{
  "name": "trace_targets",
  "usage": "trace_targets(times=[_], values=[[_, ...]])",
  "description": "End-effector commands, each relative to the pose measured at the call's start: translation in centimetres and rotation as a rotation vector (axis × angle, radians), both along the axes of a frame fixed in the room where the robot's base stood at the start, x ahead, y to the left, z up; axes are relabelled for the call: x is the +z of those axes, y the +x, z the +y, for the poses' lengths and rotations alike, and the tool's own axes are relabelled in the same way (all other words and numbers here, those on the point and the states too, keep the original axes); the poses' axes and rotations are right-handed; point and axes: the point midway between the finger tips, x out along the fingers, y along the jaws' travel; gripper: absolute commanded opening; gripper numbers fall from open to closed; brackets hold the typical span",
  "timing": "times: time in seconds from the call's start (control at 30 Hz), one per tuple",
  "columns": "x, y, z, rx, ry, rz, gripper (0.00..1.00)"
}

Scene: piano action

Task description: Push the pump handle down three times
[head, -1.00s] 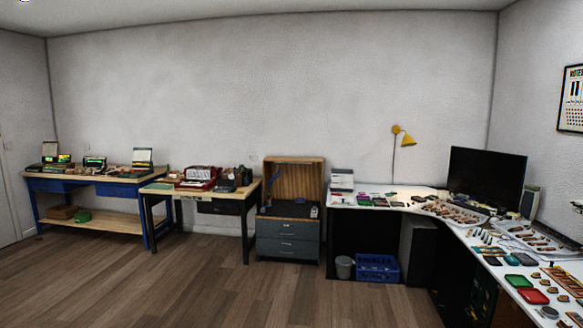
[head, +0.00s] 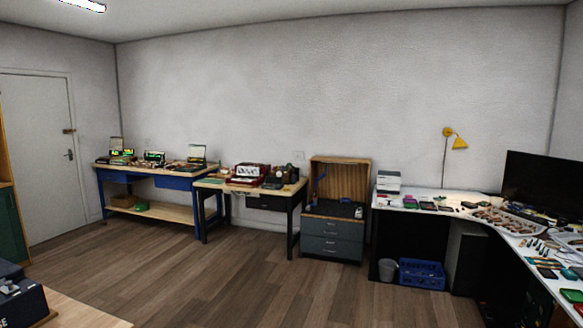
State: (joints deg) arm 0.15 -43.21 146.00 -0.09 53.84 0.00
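I cannot make out a pump handle for certain in the head view. Small items stand on the grey drawer cabinet (head: 333,240) with the wooden back panel, among them a thin blue upright piece (head: 318,183), too small to identify. My gripper is not in view.
A blue workbench (head: 160,174) and a black-legged table (head: 255,201) stand along the back wall. A white corner desk (head: 440,192) with a monitor (head: 543,184) is at right. A blue crate (head: 421,274) and a bin (head: 387,269) sit beneath it. A wooden tabletop (head: 85,310) is near left. The middle floor is clear.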

Motion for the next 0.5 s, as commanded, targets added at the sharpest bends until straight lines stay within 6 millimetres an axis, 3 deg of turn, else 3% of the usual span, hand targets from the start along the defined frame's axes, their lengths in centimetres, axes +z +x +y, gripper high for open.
trace_targets(times=[0.5], values=[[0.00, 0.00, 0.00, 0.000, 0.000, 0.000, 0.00]])
